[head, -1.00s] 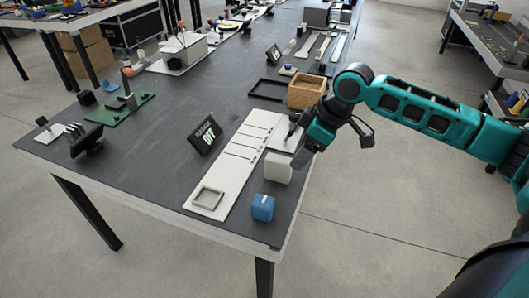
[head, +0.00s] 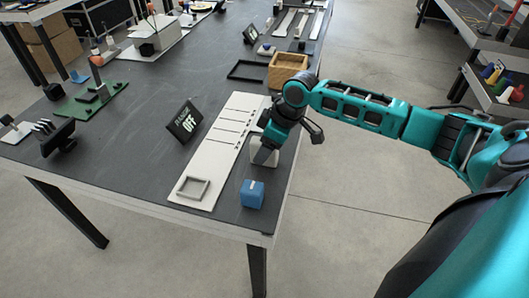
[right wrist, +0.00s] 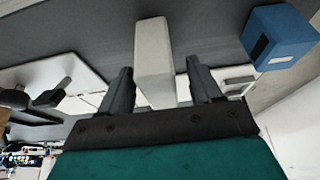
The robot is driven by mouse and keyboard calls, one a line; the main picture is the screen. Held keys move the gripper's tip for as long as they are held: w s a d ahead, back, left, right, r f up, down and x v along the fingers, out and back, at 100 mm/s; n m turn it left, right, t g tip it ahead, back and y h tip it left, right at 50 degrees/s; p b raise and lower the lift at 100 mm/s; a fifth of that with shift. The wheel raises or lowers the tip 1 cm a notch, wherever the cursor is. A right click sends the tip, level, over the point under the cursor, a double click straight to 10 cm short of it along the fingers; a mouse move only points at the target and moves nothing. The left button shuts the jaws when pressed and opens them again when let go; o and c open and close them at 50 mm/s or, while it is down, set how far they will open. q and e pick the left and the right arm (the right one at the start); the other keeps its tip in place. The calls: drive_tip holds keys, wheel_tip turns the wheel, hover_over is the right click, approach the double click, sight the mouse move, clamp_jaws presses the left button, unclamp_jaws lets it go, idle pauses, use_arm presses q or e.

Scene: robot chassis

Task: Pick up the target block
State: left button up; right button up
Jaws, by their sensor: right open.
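A white block (right wrist: 154,48) stands on the dark table near its right edge; in the head view it is partly hidden behind my right gripper (head: 264,152). A blue block (head: 252,194) with a small pale mark on top sits nearer the table's front corner. My right gripper is open, and in the right wrist view its two fingers (right wrist: 161,86) lie on either side of the white block with gaps showing. The blue block (right wrist: 281,37) is outside the fingers, at the upper right there. My left gripper is not in view.
A long white board (head: 212,158) with a grey square frame (head: 193,188) lies left of the blocks. A black OFF sign (head: 184,122) stands beside it. A wooden box (head: 288,72) and a black frame (head: 246,70) are farther back.

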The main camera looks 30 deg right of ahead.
drive_tip(key=shift+x, duration=1.2)
clamp_jaws()
